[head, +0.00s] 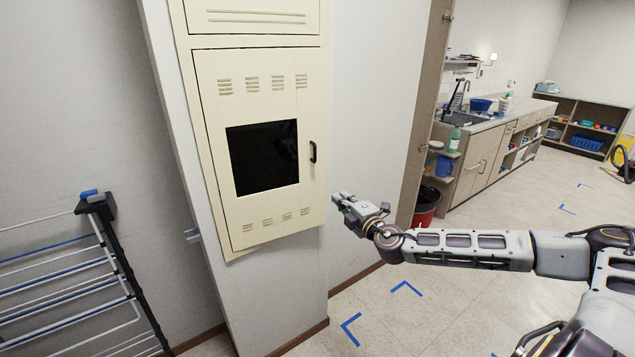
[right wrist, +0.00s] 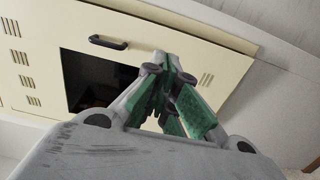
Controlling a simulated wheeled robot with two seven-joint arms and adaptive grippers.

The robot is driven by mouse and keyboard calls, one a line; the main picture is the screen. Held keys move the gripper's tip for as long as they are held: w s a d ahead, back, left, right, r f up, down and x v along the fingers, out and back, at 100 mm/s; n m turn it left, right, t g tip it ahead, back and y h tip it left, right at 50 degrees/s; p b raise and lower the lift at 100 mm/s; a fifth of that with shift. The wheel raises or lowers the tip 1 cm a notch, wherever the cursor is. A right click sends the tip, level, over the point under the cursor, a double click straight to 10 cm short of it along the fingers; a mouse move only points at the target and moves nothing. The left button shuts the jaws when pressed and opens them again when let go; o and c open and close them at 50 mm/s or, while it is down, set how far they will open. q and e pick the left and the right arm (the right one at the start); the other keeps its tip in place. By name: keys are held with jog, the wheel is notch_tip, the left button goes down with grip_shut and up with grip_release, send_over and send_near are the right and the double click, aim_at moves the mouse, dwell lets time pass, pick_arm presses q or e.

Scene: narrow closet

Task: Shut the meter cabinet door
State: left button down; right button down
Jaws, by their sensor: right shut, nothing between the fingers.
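The cream meter cabinet door (head: 262,212) is on the wall cabinet (head: 208,170) in the head view. It has a dark window (head: 263,157), vent slots and a black handle (head: 313,152) near its right edge. The door looks flush or nearly flush with the frame; I cannot tell whether a small gap remains. My right gripper (head: 341,203) is shut and empty, just right of the door's lower right edge. In the right wrist view its fingertips (right wrist: 168,65) lie in front of the door (right wrist: 150,38), beside the handle (right wrist: 108,42); contact cannot be told. My left gripper is not in view.
A drying rack (head: 75,270) stands at the lower left. A wooden panel (head: 425,130) stands to the right, with a sink counter (head: 480,130) and a red bucket (head: 426,205) beyond. Floor with blue corner marks (head: 405,288) is open below my right arm.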

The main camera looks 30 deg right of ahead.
aim_at(318, 176)
jog(key=shift+w+d, duration=0.1)
jog(key=shift+w, duration=0.1)
dwell(0.3)
